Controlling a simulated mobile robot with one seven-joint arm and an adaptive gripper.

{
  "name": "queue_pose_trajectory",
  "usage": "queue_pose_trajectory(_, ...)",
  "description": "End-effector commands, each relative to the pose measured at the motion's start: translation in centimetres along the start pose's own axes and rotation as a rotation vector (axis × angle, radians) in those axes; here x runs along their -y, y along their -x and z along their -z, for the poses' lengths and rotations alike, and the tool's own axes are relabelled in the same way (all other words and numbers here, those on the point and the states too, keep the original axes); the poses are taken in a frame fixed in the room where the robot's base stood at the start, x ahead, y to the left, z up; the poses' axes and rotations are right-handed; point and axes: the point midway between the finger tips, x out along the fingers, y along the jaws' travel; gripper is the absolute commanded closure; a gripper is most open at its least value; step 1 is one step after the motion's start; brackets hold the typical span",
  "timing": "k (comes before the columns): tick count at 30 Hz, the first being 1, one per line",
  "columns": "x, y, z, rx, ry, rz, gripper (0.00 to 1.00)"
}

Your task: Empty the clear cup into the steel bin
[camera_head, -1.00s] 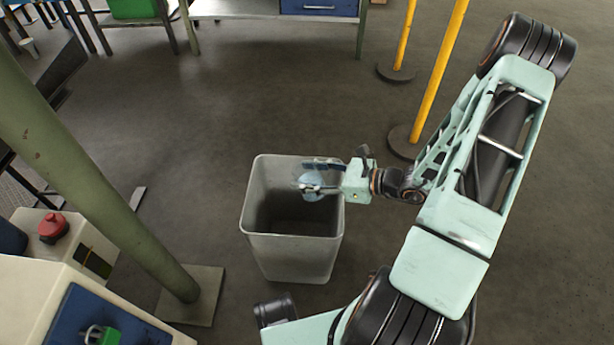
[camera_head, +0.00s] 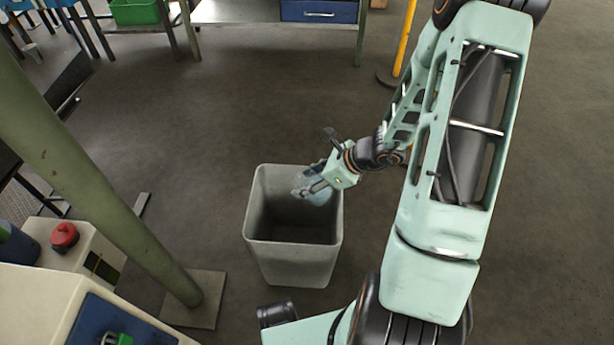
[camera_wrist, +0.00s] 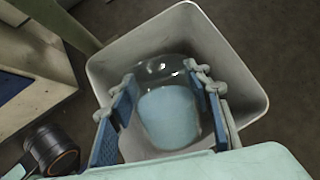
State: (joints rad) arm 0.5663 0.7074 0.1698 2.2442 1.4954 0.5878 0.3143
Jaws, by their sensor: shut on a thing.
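The steel bin (camera_head: 292,256) is a grey, square, open-topped container standing on the floor in the head view. Its rim also shows in the wrist view (camera_wrist: 245,82). My gripper (camera_head: 308,190) is over the far right part of the bin's mouth, pointing down and left. In the wrist view my gripper (camera_wrist: 160,76) has its two blue-padded fingers on either side of the clear cup (camera_wrist: 165,72), shut on it. Pale blue shows in the cup's lower part; I cannot tell whether it is contents. The cup looks tilted in the head view (camera_head: 314,180), partly hidden by the fingers.
A green post (camera_head: 95,185) on a square foot stands left of the bin. A pale machine box with a red knob (camera_head: 64,235) is at the lower left. A workbench with a blue drawer (camera_head: 320,11) and a yellow post (camera_head: 405,40) stand behind.

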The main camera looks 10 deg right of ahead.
Motion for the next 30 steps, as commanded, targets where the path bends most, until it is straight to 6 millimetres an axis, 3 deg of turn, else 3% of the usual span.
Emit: queue_pose_trajectory(30, -0.1, 0.6, -1.4, -0.302, 0.003, -0.003, 0.79)
